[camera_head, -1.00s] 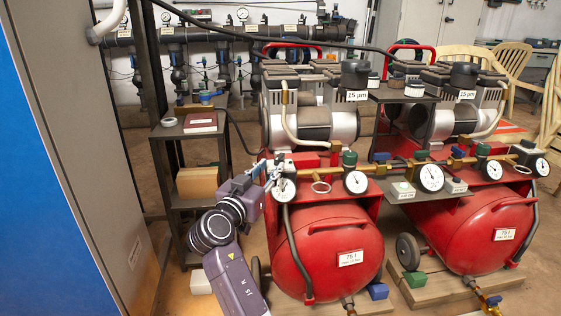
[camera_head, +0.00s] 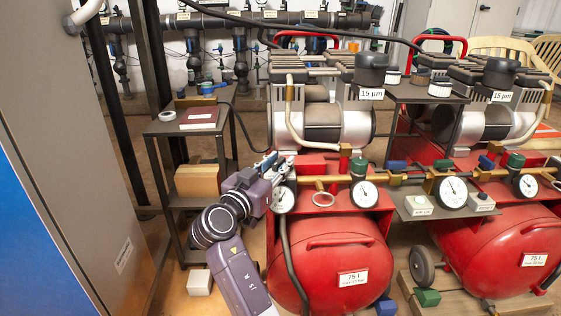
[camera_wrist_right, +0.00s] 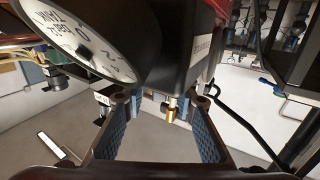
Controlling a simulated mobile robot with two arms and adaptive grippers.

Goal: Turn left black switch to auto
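My right gripper (camera_head: 272,166) is at the left end of the left red compressor's brass manifold, beside the small round tank gauge (camera_head: 284,198). In the right wrist view, that gauge (camera_wrist_right: 82,38) is large at upper left. A black box (camera_wrist_right: 178,42) with a white label stands beside it and appears to be the left black switch. My right gripper (camera_wrist_right: 160,103) is open, its blue-padded fingers apart below the box. A small brass fitting (camera_wrist_right: 172,113) shows between the fingertips. I cannot read the switch position. In the head view the box is not clearly visible. My left gripper is out of view.
The left red tank (camera_head: 335,260) is below the manifold. A second red compressor (camera_head: 510,240) stands to the right. A dark shelf (camera_head: 165,128) with a book and a box is left of my right gripper. A grey cabinet (camera_head: 75,150) stands at far left.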

